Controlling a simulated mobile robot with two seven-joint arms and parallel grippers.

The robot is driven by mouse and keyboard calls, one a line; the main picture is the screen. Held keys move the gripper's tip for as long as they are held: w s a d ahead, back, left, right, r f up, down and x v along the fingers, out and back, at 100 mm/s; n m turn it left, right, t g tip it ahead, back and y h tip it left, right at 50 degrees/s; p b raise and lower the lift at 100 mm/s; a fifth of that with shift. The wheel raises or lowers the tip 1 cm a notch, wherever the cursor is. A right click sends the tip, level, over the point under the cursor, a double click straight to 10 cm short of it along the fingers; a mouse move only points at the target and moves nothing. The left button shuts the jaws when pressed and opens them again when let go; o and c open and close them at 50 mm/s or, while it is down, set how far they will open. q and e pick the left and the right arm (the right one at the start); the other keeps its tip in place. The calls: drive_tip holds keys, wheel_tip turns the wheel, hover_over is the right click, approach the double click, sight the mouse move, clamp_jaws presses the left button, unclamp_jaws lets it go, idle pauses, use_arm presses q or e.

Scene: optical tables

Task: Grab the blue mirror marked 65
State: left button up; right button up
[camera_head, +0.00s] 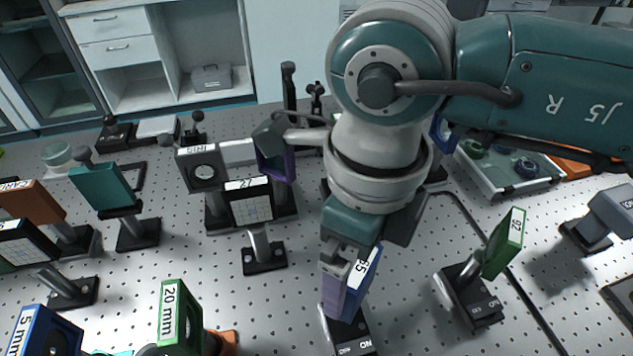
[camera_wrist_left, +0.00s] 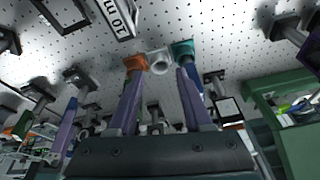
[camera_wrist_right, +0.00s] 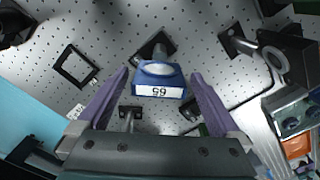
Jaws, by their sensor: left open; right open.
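The blue mirror marked 65 (camera_wrist_right: 160,79) faces the camera in the right wrist view, label upside down. My right gripper (camera_wrist_right: 160,88) is open, with one purple finger on each side of it and visible gaps to both. In the head view the mirror (camera_head: 366,275) is partly hidden behind my right gripper (camera_head: 344,290), which comes down over it from above. Its black base (camera_head: 354,342) stands on the table below. My left gripper (camera_wrist_left: 160,74) is open and empty in the left wrist view. It does not show clearly in the head view.
A green mount marked 92 (camera_head: 505,243) stands right of the mirror. A grid plate marked 27 (camera_head: 249,206) stands to the left, and a green 20 mm mount (camera_head: 180,318) is at the front left. A tray (camera_head: 510,178) lies at the back right. Bare perforated table separates several of these.

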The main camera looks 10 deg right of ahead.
sight(355, 311)
wheel_tip(355, 311, down, 7)
drive_tip(key=b, duration=0.4)
drive_tip(key=shift+s+d+b, duration=0.1)
drive_tip(key=shift+s+b, duration=0.05)
drive_tip(key=shift+b, duration=0.2)
drive_tip(key=shift+r, duration=0.15)
clamp_jaws()
